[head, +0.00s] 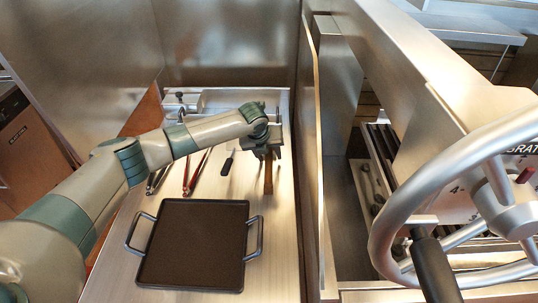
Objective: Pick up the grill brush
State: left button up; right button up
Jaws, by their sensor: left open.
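The grill brush (268,178) lies on the steel counter beyond the black griddle pan. Its brown wooden handle points toward me, and its far part is hidden under my left gripper. My left gripper (268,153) is over the brush at the handle's far end, with the jaws open. I cannot tell whether the fingers touch the brush or are around it. My right gripper is not in view.
A black griddle pan (195,245) with two side handles fills the near counter. Red-handled tongs (195,175), other tongs (157,180) and a dark-handled tool (227,166) lie left of the brush. A steel partition (322,150) rises at the right, with a large handwheel (390,215) beyond.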

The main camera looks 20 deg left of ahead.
pick_arm(q)
jog(key=shift+c, duration=0.7)
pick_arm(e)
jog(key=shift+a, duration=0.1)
pick_arm(q)
grip_shut()
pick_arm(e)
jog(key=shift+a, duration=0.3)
pick_arm(q)
jog(key=shift+r, duration=0.15)
